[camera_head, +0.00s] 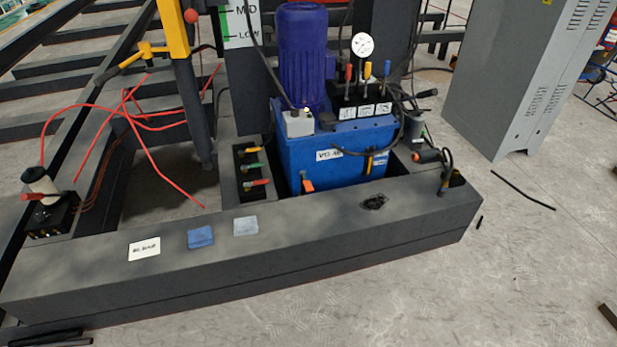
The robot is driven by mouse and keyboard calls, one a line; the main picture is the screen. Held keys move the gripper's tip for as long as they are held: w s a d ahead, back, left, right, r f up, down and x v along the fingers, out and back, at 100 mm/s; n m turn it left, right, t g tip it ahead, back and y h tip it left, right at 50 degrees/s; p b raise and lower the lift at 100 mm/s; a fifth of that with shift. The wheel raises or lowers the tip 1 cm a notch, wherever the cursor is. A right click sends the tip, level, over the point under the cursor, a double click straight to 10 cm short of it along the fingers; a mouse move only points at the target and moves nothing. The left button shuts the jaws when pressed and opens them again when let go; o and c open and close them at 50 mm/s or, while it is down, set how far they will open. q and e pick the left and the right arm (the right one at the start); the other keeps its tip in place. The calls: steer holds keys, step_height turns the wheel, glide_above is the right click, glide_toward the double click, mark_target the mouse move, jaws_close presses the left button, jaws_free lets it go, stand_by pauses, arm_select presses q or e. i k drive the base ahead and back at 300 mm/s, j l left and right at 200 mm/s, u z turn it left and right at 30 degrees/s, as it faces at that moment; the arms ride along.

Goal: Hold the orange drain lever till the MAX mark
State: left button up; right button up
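A small orange lever (308,185) sits low on the front of a blue tank (300,160), near its left corner. A white level scale (239,25) stands behind the tank at the top edge of the view. Its MID and LOW marks show; no MAX mark shows, and the scale is cut off at the top. A sight gauge with a yellow part (374,162) is on the tank's front right. Neither of my grippers is in view, and nothing touches the orange lever.
A blue motor (303,55) and a lever block (358,100) top the tank. A dark beam (300,235) runs in front, bearing a label and two cloths (201,237). Coloured valve handles (251,167) stand left of the tank. A grey cabinet (520,80) is right.

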mark_target(307, 184)
steer(key=i+j+z, duration=0.15)
steer(key=i+j, duration=1.05)
